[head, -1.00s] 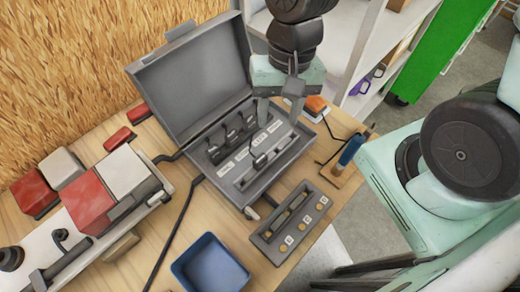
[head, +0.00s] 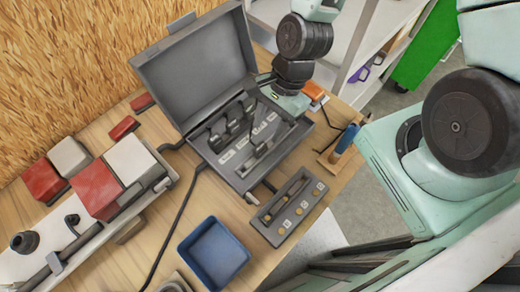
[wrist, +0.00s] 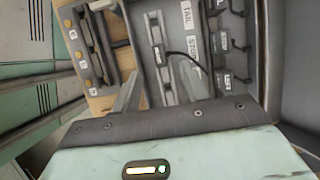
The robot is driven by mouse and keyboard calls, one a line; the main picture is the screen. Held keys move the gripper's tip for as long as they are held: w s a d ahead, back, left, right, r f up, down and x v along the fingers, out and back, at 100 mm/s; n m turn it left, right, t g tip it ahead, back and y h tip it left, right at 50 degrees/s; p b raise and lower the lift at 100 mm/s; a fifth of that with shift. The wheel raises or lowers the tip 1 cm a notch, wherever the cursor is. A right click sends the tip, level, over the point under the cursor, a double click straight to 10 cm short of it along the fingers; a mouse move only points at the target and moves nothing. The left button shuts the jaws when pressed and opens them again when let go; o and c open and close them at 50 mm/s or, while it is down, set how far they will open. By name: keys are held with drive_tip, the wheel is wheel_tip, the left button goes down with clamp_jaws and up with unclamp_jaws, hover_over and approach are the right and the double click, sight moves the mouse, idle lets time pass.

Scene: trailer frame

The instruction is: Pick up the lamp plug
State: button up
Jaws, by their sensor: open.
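An open grey case (head: 190,85) on the workbench holds several dark plugs (head: 232,125) in a row behind white labels. Another dark plug (head: 262,149) sits forward of that row, by the long slot; it also shows in the wrist view (wrist: 160,56), with a black cable curving from it past the STOP label (wrist: 187,72). I cannot tell for certain which plug is the lamp plug. My gripper (wrist: 160,85) is open and empty, its fingers apart over the case. In the head view its body hides the case's right end.
A grey panel (head: 268,228) with a long slot and several brass round spots lies in front of the case. A blue tray (head: 213,253) stands nearby. Red and white lamp blocks (head: 97,189) are on the left. A blue-handled tool (head: 347,138) stands at the right edge.

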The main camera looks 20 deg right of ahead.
sight(261, 146)
drive_tip(key=shift+p+x, duration=1.3)
drive_tip(key=shift+x, duration=2.65)
drive_tip(key=c, duration=0.8)
